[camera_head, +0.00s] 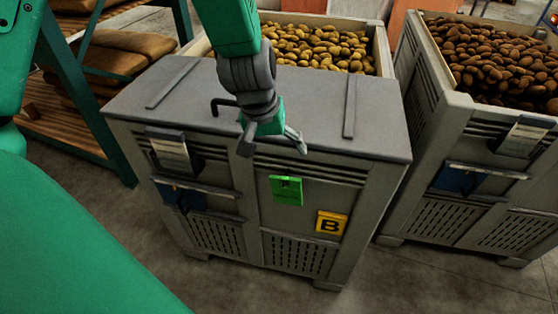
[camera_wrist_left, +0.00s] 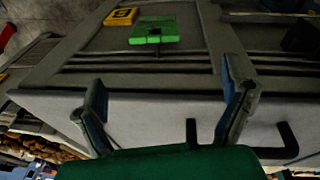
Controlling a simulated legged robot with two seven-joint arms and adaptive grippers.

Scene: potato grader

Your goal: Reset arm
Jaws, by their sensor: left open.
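My left gripper (camera_head: 272,146) hangs from its green and grey arm above the front part of the grey lid (camera_head: 310,100) of a crate. It is open, and I see nothing between its fingers. In the left wrist view the two fingers (camera_wrist_left: 165,105) are spread apart, with the crate's lid edge and front wall beyond them. A black bent handle (camera_head: 224,103) stands on the lid just left of the arm; it also shows in the left wrist view (camera_wrist_left: 285,140). My right gripper is not in view.
A crate (camera_head: 470,125) of darker potatoes stands at right. A rack (camera_head: 75,125) with brown sacks (camera_head: 120,52) stands at left.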

